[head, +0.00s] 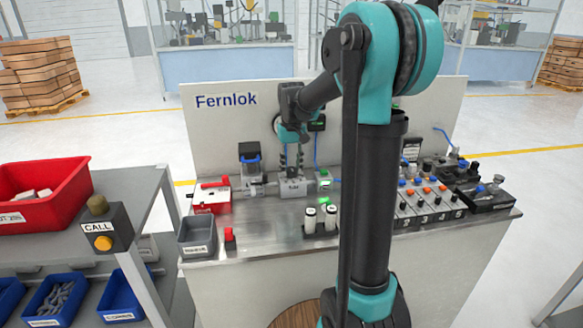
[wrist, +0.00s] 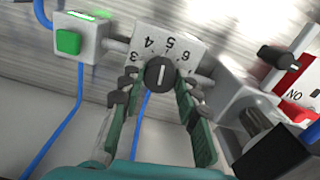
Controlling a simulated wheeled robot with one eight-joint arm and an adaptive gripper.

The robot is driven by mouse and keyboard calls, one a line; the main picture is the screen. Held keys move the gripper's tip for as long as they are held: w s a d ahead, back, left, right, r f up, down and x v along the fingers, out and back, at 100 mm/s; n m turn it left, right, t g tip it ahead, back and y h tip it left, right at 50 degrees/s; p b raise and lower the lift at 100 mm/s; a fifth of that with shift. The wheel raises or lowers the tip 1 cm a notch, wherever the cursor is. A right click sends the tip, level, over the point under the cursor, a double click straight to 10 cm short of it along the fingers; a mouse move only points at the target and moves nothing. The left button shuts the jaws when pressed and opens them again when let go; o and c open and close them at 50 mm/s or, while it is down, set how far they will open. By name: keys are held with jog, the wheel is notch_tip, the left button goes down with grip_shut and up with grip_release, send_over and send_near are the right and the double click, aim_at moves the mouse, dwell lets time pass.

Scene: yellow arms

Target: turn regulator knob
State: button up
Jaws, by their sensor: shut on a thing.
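The regulator (head: 293,188) is a pale block on the bench, with a dial plate (wrist: 182,40) marked 3, 4, 5 and 6 in the wrist view. Its round black knob (wrist: 160,74) has a white line; the line's top end lies between the 4 and the 5. My gripper (wrist: 159,80) has its dark fingertips on both sides of the knob and is shut on it. In the head view my gripper (head: 292,165) reaches down onto the regulator from above, and the knob is hidden there.
A green-button box (wrist: 80,38) is left of the regulator in the wrist view. A red-and-white switch box (head: 211,195), grey bin (head: 197,237) and bottle holder (head: 320,229) stand nearby on the bench. A Fernlok back panel (head: 225,125) rises behind. Blue hoses run close by.

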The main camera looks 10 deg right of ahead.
aim_at(292, 169)
jog(key=o, duration=1.2)
jog(key=shift+c, duration=0.2)
jog(key=shift+r, duration=0.1)
notch_tip(292, 169, up, 12)
